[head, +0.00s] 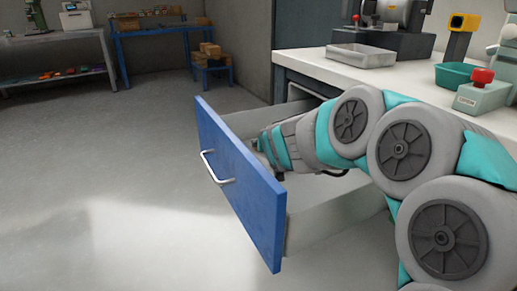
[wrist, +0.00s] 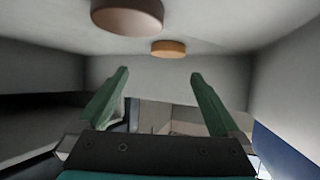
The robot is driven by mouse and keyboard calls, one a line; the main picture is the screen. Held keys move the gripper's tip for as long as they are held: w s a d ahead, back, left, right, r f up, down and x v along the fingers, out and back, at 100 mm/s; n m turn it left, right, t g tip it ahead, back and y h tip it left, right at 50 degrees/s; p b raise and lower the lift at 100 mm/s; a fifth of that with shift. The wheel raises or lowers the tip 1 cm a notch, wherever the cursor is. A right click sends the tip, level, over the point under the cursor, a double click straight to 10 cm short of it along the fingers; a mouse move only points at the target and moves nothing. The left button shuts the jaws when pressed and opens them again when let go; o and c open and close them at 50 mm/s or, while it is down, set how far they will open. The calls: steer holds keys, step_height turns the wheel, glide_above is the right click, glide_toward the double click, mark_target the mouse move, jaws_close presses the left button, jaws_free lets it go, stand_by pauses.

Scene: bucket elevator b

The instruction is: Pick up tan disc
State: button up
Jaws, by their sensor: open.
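In the wrist view, two round discs show at the top against the pale inside of the drawer. The orange-tan disc (wrist: 168,48) looks smaller and lies just beyond the fingertips, nearly in line with the gap between them. A larger brown disc (wrist: 127,15) is to its left, cut by the top edge. My gripper (wrist: 160,73) is open, with two green fingers apart and nothing between them. In the head view my arm reaches into the open drawer (head: 240,185); the fingers and both discs are hidden there.
The blue drawer front with its metal handle (head: 216,168) stands pulled out from the white-topped bench (head: 400,85). Drawer walls close in around my gripper. A grey tray (head: 362,56), teal bin (head: 455,74) and red-button box (head: 482,92) are on the bench. The floor at left is clear.

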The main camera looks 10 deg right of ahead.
steer(key=shift+w+a+f, duration=0.1)
steer(key=shift+a+f, duration=0.05)
steer(key=shift+a, duration=0.55)
steer(key=shift+w+a+f, duration=0.15)
steer(key=shift+w, duration=0.15)
steer(key=shift+b+x, duration=1.2)
steer(key=shift+x, duration=2.25)
steer(key=shift+s+f, duration=0.15)
steer(key=shift+d, duration=0.2)
steer(key=c, duration=1.3)
